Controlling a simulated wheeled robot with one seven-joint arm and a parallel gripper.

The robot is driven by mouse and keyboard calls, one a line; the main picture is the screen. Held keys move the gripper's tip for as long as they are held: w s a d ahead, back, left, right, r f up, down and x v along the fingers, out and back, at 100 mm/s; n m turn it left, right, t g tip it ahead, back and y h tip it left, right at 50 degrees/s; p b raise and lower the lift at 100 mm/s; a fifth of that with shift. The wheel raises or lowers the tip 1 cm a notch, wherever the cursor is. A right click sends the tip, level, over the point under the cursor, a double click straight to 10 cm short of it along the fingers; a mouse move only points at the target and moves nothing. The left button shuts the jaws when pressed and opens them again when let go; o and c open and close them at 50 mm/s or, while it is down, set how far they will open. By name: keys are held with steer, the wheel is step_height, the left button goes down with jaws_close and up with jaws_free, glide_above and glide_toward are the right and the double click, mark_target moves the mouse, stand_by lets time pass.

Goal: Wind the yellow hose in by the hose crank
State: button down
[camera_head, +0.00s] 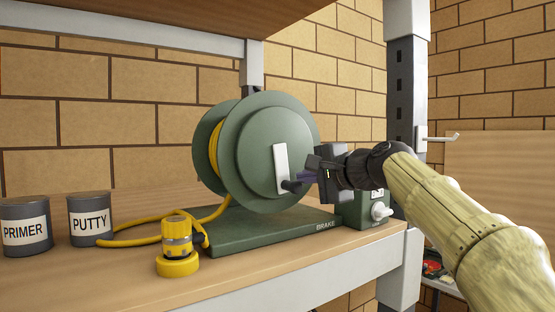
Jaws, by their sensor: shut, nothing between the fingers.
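The green hose reel (255,140) stands on a green base (240,233) on the wooden shelf. The hose crank is a white arm (281,165) on the reel's near face, pointing down, with a dark handle (290,186) at its lower end. The yellow hose (140,232) runs from the drum down onto the shelf, ending near a yellow and grey nozzle (177,245). My gripper (306,176) is shut and empty, just right of the crank handle. Whether its fingertips touch the handle I cannot tell; the gripper body partly hides this spot.
A green box (359,208) with a white knob (381,211) sits right of the base, which is marked BRAKE. Cans of primer (25,232) and putty (90,222) stand at left. A grey post (403,110) and upper shelf (170,14) bound the space.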

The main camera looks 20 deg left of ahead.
mark_target(296, 185)
steer(key=shift+s+a+f+b, duration=0.5)
steer(key=shift+s+a+b, duration=0.15)
steer(key=shift+s, duration=0.1)
steer(key=shift+d, duration=0.1)
steer(key=shift+s+a+f+b, duration=0.25)
steer(key=shift+s+a+b, duration=0.05)
steer(key=shift+s+a, duration=0.45)
steer(key=shift+s, duration=0.1)
